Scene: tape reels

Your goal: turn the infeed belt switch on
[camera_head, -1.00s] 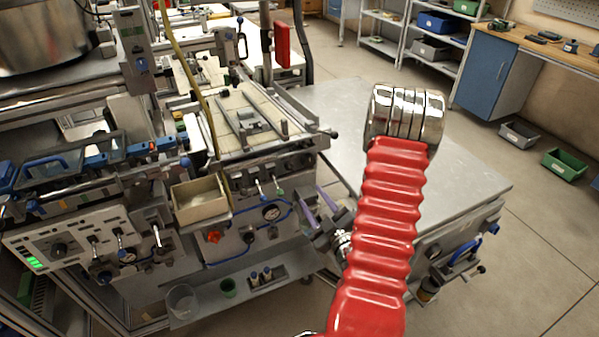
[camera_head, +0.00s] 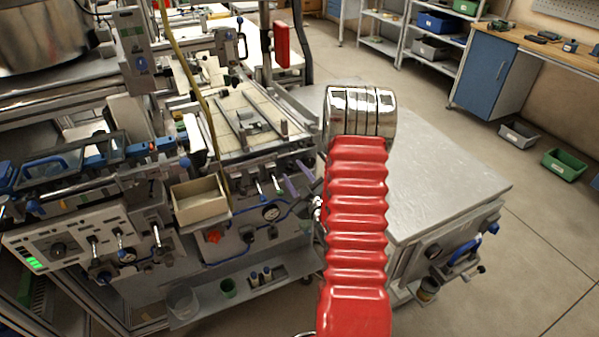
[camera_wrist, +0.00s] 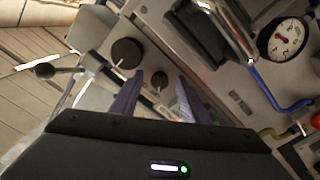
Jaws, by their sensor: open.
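My gripper (camera_head: 298,179) is open, its two purple fingers at the front of the machine, right of the small toggle levers (camera_head: 261,188). The fingers also show in the wrist view (camera_wrist: 160,78). There, a small switch with a thin metal lever (camera_wrist: 158,83) sits between the fingertips, and I cannot tell whether they touch it. A larger dark round one with a metal lever (camera_wrist: 126,54) is just up and left. No label is readable, so I cannot tell which is the infeed belt switch. My red arm hides part of the machine's right end.
A pressure gauge (camera_wrist: 285,40) with a blue hose (camera_wrist: 275,92) is right of the fingers. A ball-ended handle (camera_wrist: 46,70) is at left. A beige open box (camera_head: 200,202) stands out from the machine front. A grey table (camera_head: 440,170) lies right of my arm.

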